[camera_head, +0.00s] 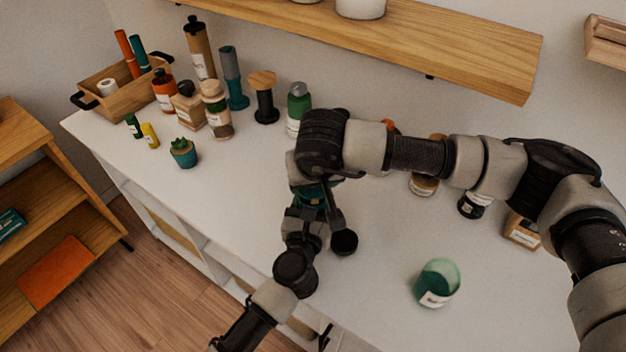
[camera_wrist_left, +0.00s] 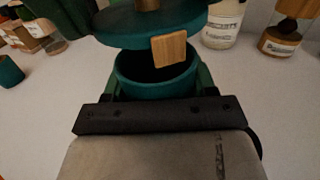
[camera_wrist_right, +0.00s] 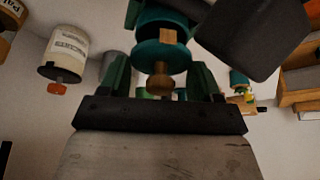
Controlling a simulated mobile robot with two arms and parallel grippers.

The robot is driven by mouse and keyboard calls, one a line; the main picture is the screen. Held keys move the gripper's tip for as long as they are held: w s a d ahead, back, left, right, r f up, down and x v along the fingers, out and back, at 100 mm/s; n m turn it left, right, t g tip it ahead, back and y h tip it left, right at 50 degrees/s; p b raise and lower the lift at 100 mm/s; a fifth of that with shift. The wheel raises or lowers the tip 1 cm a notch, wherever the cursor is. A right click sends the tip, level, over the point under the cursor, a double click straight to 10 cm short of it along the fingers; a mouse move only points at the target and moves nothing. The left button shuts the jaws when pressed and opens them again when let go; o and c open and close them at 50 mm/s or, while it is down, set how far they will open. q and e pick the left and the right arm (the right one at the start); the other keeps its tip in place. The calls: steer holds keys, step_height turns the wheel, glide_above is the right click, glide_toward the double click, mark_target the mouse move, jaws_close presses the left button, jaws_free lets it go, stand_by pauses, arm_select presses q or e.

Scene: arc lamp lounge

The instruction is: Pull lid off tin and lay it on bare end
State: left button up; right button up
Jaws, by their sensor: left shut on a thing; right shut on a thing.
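The tin (camera_wrist_left: 150,88) is a teal round can with a dark open mouth, in the left wrist view. My left gripper (camera_wrist_left: 156,80) is shut on its sides. The teal lid (camera_wrist_left: 130,27) is above the tin, apart from it at the near side, with a wooden tag (camera_wrist_left: 172,50) at its edge. In the right wrist view my right gripper (camera_wrist_right: 160,80) is shut on the lid's wooden knob (camera_wrist_right: 160,84). In the head view my arms mostly hide both; a teal patch (camera_head: 311,195) shows between the grippers.
The white sideboard (camera_head: 240,190) is clear in front of the middle. Bottles, jars, a small potted plant (camera_head: 183,153) and a wooden box (camera_head: 125,95) crowd the left. A shelf (camera_head: 440,45) overhangs the back.

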steer(key=shift+r, duration=0.1)
steer(key=shift+r, duration=1.95)
arm_select(q)
steer(key=o, duration=1.4)
steer(key=shift+c, duration=0.2)
steer(key=shift+s, duration=0.1)
